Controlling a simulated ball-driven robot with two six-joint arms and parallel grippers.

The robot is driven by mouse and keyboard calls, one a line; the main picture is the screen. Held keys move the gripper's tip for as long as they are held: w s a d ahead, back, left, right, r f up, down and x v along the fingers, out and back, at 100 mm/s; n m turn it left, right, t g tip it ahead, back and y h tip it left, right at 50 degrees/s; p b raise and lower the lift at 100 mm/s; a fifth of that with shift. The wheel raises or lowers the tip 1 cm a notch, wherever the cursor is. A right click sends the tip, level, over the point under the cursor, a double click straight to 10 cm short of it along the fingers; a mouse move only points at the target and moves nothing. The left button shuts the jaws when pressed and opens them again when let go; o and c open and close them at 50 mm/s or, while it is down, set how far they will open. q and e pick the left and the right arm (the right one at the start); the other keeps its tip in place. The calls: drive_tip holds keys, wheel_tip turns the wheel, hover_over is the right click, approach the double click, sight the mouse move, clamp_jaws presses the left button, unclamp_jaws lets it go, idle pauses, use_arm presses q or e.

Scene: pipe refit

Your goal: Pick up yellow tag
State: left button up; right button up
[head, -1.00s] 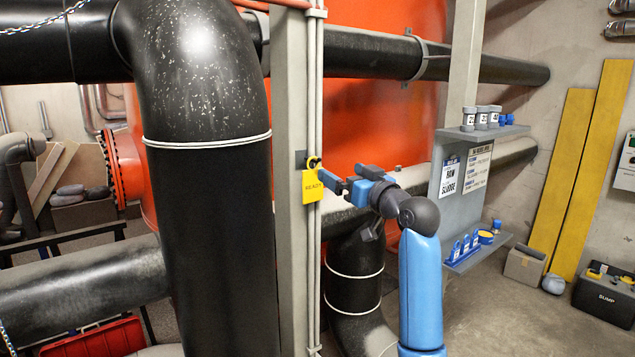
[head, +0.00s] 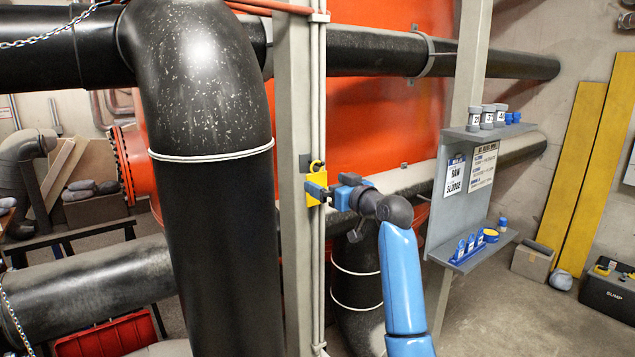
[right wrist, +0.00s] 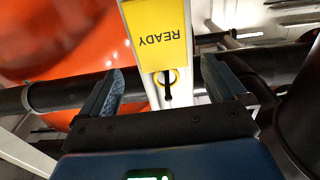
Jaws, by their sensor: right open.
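The yellow tag (head: 311,180), printed READY in the right wrist view (right wrist: 160,38), hangs by a yellow ring (right wrist: 172,78) from a dark peg on the grey post (head: 297,110). In the right wrist view my right gripper (right wrist: 164,75) is open, one finger on each side of the ring and the tag's near edge. The fingers look clear of the tag; the exact depth gap is hard to tell. My left gripper is not in view.
A thick black pipe (head: 215,230) stands left of the post, and thin pale conduits (head: 318,260) run down it. An orange tank (head: 375,115) is behind. A grey shelf unit (head: 470,190) with small containers and blue items stands to the right.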

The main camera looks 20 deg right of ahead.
sight(317, 178)
drive_tip(key=p+x, duration=0.1)
drive_tip(key=x, duration=0.2)
drive_tip(key=shift+a, duration=0.15)
drive_tip(key=shift+w+a, duration=0.25)
drive_tip(key=shift+w, duration=0.05)
drive_tip(key=shift+s+d, duration=0.1)
drive_tip(key=shift+d, duration=0.1)
drive_tip(key=c, duration=0.4)
drive_tip(key=shift+a+f, duration=0.1)
drive_tip(key=c, duration=0.8)
drive_tip(key=shift+r, duration=0.2)
